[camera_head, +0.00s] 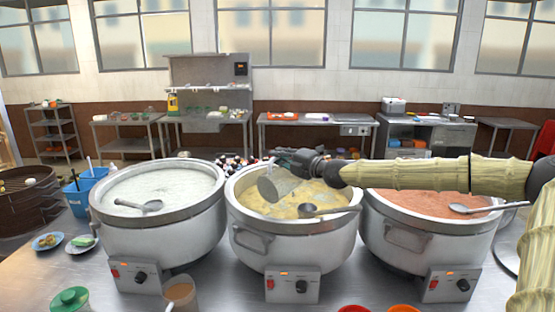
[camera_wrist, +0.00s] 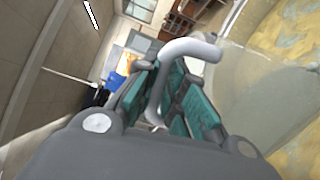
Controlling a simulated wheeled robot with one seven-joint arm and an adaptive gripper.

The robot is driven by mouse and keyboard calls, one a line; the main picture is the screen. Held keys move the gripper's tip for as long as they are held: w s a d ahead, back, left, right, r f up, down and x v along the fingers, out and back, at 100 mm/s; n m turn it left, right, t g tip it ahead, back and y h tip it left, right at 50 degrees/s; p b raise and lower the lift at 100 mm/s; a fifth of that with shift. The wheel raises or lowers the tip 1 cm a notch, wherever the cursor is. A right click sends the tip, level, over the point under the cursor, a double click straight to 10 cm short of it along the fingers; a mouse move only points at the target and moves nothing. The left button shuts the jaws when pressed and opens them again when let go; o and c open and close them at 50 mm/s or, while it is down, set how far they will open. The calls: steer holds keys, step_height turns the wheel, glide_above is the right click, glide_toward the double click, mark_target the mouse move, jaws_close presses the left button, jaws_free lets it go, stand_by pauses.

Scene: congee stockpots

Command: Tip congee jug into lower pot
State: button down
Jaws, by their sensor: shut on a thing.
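Three large pots stand in a row in the head view. The left pot (camera_head: 118,232) holds white congee, the middle pot (camera_head: 243,240) yellow congee, and the right pot (camera_head: 385,237) reddish congee. A grey, see-through jug (camera_head: 277,187) hangs tilted over the middle pot, its body inside the rim outline. My gripper (camera_head: 290,158) is at the jug's upper right. In the wrist view, my gripper's teal finger pads (camera_wrist: 160,95) close around the jug's grey handle (camera_wrist: 193,49); the jug wall (camera_wrist: 240,90) is beside them. I cannot tell whether anything is pouring out.
Ladles lie across the left (camera_head: 152,206), middle (camera_head: 309,210) and right (camera_head: 459,208) pots. My arm passes over the right pot.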

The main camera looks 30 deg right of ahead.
steer(key=shift+w+d+f+m+b, duration=0.1)
steer(key=shift+d+f+m+b, duration=0.1)
steer(key=shift+d+m+b, duration=0.25)
steer(key=shift+w+d+f+m+b, duration=0.15)
steer(key=shift+d+b, duration=0.2)
steer(key=shift+b, duration=0.25)
steer(key=shift+w+d+f+m+b, duration=0.15)
steer(key=shift+d+m+b, duration=0.4)
steer(key=shift+b, duration=0.3)
steer(key=shift+d, duration=0.2)
steer(key=shift+w+d+m+b, duration=0.2)
steer(key=shift+d+m+b, duration=0.35)
steer(key=shift+b, duration=0.45)
steer(key=shift+w+d+r+m+b, duration=0.1)
steer(key=shift+d+r+m+b, duration=0.35)
steer(key=shift+b, duration=0.15)
